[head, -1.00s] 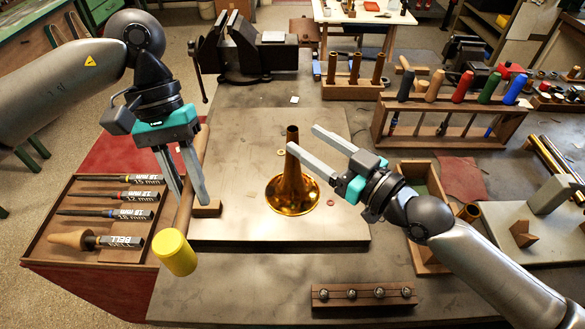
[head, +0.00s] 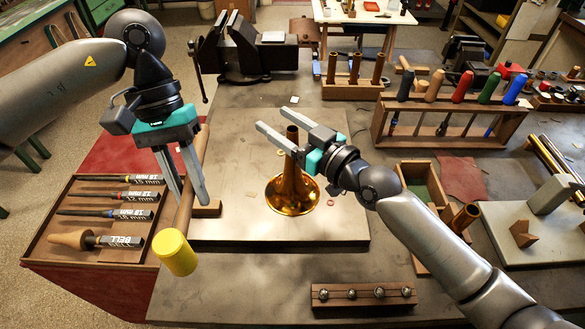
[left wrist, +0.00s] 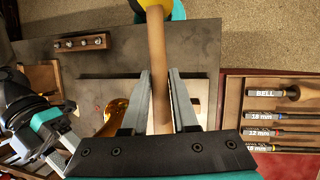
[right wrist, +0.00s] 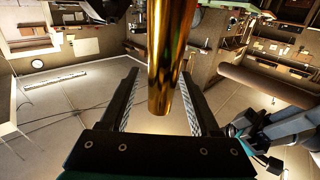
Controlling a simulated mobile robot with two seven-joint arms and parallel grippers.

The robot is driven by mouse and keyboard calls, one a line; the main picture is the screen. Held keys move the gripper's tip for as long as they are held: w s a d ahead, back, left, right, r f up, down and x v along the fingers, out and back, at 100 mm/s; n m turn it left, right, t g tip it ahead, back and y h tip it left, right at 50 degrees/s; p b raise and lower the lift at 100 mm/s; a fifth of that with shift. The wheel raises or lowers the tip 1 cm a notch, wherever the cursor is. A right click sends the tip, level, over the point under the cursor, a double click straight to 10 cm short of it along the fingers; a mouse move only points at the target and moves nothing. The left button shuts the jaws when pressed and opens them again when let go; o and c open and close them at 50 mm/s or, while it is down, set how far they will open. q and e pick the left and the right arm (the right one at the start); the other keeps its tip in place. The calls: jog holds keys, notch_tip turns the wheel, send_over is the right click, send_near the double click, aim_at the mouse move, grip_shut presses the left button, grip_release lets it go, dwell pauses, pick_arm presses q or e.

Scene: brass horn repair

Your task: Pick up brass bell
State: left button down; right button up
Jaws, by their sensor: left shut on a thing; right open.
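The brass bell (head: 291,196) stands upright on the work board with its flare down and its narrow tube up. My right gripper (head: 270,119) is open at the upper tube, one finger on each side of it. In the right wrist view the tube (right wrist: 172,55) lies between the open fingers; contact cannot be told. My left gripper (head: 189,202) is shut on the wooden handle of a yellow-headed mallet (head: 174,252), left of the bell. The handle (left wrist: 158,75) runs between its fingers in the left wrist view.
The board (head: 345,222) around the bell is mostly clear, with a small red ring (head: 331,202) beside it. A tool tray (head: 97,262) lies at left, a ball rack (head: 335,302) in front. A handled-tool rack (head: 400,140) and an open wooden box (head: 424,180) are at right.

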grip_shut()
dwell(0.4)
dwell(0.9)
